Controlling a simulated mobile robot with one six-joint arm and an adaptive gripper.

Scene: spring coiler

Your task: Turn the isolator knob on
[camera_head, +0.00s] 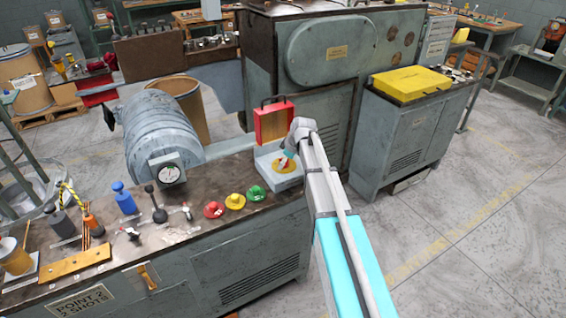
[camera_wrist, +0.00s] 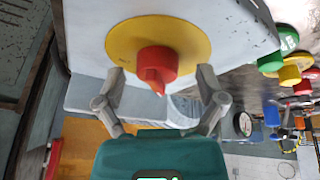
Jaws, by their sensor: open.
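The isolator knob (camera_wrist: 157,65) is red with a pointed end and sits on a round yellow plate (camera_wrist: 120,40). The plate is on a grey box (camera_head: 284,184) at the right end of the machine bench. In the wrist view the knob lies ahead of my gripper (camera_wrist: 161,80), between the lines of its two fingers. The fingers are spread open on either side, and I see no contact with the knob. In the head view my gripper (camera_head: 287,158) is over the box and partly hides the plate and knob.
Several levers and a gauge (camera_head: 170,173) stand farther left. A grey cabinet with a yellow case (camera_head: 411,83) is at right.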

